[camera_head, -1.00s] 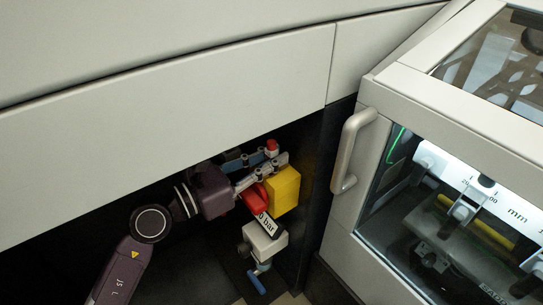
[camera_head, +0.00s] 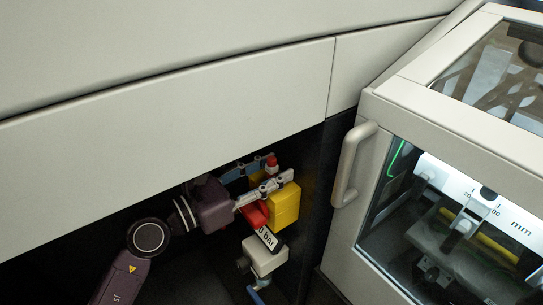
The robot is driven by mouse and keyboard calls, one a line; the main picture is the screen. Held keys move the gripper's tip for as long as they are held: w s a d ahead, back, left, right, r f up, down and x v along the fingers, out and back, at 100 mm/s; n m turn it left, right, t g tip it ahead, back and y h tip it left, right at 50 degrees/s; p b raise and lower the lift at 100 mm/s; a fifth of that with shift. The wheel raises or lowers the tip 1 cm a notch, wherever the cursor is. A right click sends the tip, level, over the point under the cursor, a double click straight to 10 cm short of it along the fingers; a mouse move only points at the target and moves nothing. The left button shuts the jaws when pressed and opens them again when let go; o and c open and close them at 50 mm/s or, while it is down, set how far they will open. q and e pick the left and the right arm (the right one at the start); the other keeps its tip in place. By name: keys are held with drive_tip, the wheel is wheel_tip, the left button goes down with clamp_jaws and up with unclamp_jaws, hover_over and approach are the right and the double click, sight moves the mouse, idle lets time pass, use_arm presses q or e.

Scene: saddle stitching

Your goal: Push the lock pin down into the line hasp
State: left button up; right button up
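My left gripper (camera_head: 280,168) reaches into the dark recess from the left. Its two pale fingers with blue parts are spread, with a gap between them, so it looks open. A small red-capped piece, possibly the lock pin (camera_head: 271,161), shows by the upper fingertip; I cannot tell whether they touch. A yellow block (camera_head: 286,206), possibly the line hasp, lies just below the lower fingertip, with a red part (camera_head: 254,214) beside it. The lower finger hides part of this group. My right gripper is not in view.
Below hangs a pale valve box (camera_head: 265,256) with a "0 bar" label (camera_head: 268,238) and a blue handle. Grey panels (camera_head: 180,110) overhang the recess. At right stands a glazed machine door with a handle (camera_head: 350,165).

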use_arm(q)
wheel_tip(320, 180, up, 9)
idle(0.3)
